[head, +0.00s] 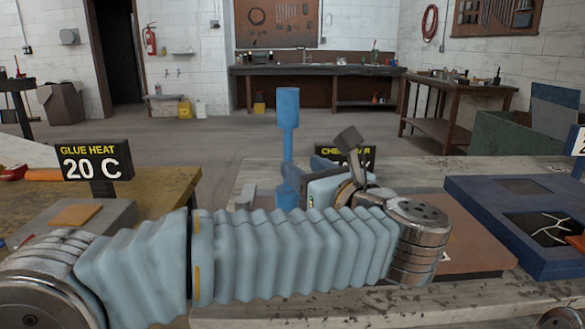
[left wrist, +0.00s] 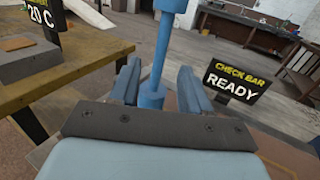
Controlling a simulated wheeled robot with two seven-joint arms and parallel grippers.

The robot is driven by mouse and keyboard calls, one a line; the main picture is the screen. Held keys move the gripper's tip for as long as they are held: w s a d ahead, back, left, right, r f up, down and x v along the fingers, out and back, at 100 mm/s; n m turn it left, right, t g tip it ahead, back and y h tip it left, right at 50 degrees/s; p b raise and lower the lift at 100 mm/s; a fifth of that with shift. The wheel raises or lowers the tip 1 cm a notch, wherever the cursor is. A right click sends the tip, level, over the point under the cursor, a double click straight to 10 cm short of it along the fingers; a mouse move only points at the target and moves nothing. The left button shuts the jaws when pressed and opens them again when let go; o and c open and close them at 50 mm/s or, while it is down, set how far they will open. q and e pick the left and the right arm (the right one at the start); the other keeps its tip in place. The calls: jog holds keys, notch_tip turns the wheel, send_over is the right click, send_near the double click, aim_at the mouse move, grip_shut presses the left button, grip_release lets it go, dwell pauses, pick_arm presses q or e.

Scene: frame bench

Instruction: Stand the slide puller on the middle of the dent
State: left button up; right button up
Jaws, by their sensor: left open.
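The slide puller (head: 288,108) is a blue upright tool with a thick top and a thinner rod. In the left wrist view the slide puller (left wrist: 162,52) stands between the two fingers. My left gripper (head: 291,180) is at the lower part of the puller, and its arm crosses the front of the head view. In the left wrist view the left gripper (left wrist: 158,84) is open, with a finger on each side of the rod. The puller's foot is hidden in the head view. I cannot make out the dent. My right gripper is out of view.
A wooden table with a grey block (head: 98,222) and a "GLUE HEAT 20 C" sign (head: 93,160) is at left. A "CHECK BAR READY" sign (left wrist: 233,77) stands right of the gripper. A reddish-brown panel (head: 468,240) and a blue tray (head: 470,200) are at right.

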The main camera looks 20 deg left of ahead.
pick_arm(q)
jog(key=b+v, duration=0.1)
jog(key=v, duration=0.5)
